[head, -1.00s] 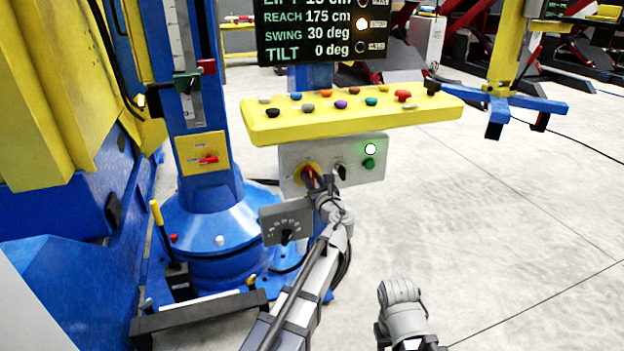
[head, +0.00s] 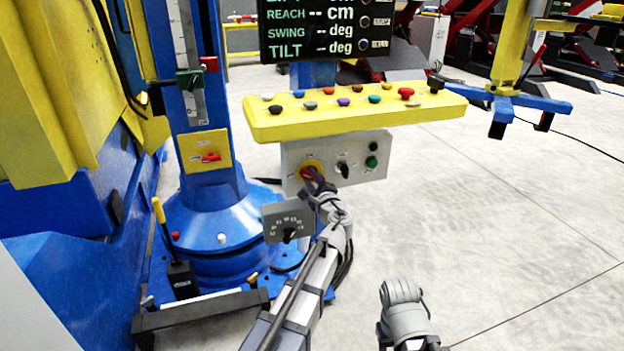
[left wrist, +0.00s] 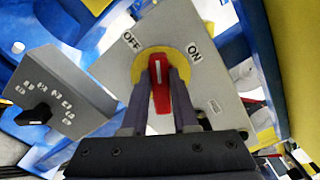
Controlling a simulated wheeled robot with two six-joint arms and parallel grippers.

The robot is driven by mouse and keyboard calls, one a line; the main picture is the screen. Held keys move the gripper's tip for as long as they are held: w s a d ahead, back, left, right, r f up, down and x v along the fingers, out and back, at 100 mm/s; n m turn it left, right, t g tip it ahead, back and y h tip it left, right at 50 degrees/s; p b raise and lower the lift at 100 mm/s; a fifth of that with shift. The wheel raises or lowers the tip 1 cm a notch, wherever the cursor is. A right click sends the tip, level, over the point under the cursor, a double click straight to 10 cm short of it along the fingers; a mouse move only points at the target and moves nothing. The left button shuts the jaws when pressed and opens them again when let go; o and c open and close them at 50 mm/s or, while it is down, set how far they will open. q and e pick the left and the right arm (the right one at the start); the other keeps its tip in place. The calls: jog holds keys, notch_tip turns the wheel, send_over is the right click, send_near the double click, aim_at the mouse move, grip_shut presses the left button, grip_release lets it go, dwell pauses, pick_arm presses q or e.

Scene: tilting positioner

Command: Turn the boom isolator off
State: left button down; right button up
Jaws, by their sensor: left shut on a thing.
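The boom isolator is a red handle (left wrist: 159,88) on a round yellow plate (left wrist: 178,56), with OFF at its upper left and ON at its right in the left wrist view. The white line on the handle points up in that view, between the two labels. My left gripper (left wrist: 160,82) is shut on the handle, one finger on each side. In the head view the left gripper (head: 315,180) covers most of the isolator (head: 307,173), on the grey panel (head: 350,180). The display (head: 325,32) shows dashes for reach, swing and tilt. My right gripper is not in view.
A black selector knob (head: 343,169) and a green button (head: 372,162) sit right of the isolator. The yellow console (head: 350,117) with several coloured knobs overhangs the panel. A grey dial box (head: 289,222) stands close left of my arm.

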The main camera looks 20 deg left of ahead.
pick_arm(q)
jog(key=n, duration=0.5)
jog(key=shift+s+f+n, duration=0.1)
jog(key=shift+f+n, duration=0.2)
jog(key=shift+n, duration=0.4)
jog(key=c, duration=0.7)
grip_release()
jog(key=v, duration=0.7)
jog(key=shift+s+d, duration=0.15)
jog(key=shift+s, duration=0.2)
